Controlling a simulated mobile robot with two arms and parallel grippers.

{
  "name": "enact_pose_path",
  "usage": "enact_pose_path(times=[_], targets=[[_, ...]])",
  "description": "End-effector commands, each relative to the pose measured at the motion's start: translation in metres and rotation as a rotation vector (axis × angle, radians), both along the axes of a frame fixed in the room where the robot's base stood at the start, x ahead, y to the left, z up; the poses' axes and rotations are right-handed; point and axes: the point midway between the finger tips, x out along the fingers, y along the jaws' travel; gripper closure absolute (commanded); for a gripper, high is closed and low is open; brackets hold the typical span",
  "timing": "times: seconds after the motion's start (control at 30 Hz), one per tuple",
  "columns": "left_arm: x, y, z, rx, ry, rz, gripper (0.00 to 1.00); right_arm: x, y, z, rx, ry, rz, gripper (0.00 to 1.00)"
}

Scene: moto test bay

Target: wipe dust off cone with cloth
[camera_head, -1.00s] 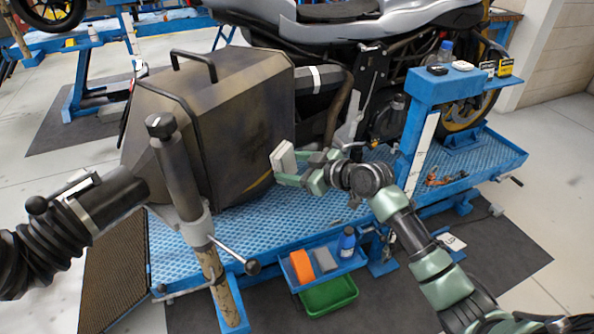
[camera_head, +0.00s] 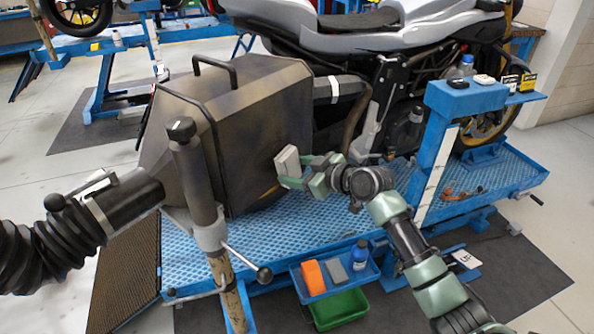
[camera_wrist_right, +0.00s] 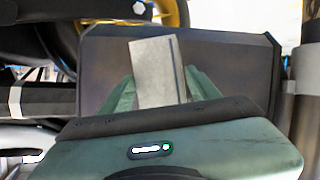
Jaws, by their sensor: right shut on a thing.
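The cone (camera_head: 262,120) is a large dark grey, angular hood with black handles, standing on the blue lift at the motorcycle's rear. Its front face shows uneven brownish-grey shading, with a yellowish mark low near its right edge. My right gripper (camera_head: 301,177) is shut on a pale, folded, pad-like cloth (camera_head: 287,161). The cloth is at the lower right of the cone's face; I cannot tell if it touches. In the right wrist view, the cloth (camera_wrist_right: 157,68) stands between the green fingers, with the cone (camera_wrist_right: 232,62) behind it. My left gripper is not in view.
A blue shelf post (camera_head: 440,140) rises right of my right arm. A blue tray (camera_head: 375,273) with an orange block, grey block and bottle hangs at the front, above a green bin (camera_head: 340,308).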

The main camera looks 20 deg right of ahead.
Motion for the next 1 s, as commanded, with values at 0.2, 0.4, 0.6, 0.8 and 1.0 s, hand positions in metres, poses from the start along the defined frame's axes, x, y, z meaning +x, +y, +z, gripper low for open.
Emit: enact_pose_path(times=[0.2, 0.4, 0.6, 0.8, 1.0], targets=[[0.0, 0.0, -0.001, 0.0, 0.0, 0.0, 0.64, 0.002, 0.002, 0.0, 0.001, -0.001, 0.0, 0.71], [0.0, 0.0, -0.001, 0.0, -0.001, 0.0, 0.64, 0.006, 0.004, 0.0, 0.001, -0.001, 0.0, 0.71], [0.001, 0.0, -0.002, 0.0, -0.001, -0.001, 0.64, 0.009, 0.006, 0.0, 0.001, 0.0, 0.0, 0.71], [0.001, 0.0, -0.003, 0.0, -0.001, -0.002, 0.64, 0.013, 0.008, 0.0, 0.001, -0.002, 0.0, 0.71], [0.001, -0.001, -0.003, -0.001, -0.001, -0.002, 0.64, 0.016, 0.011, 0.0, 0.001, 0.0, 0.0, 0.71]])
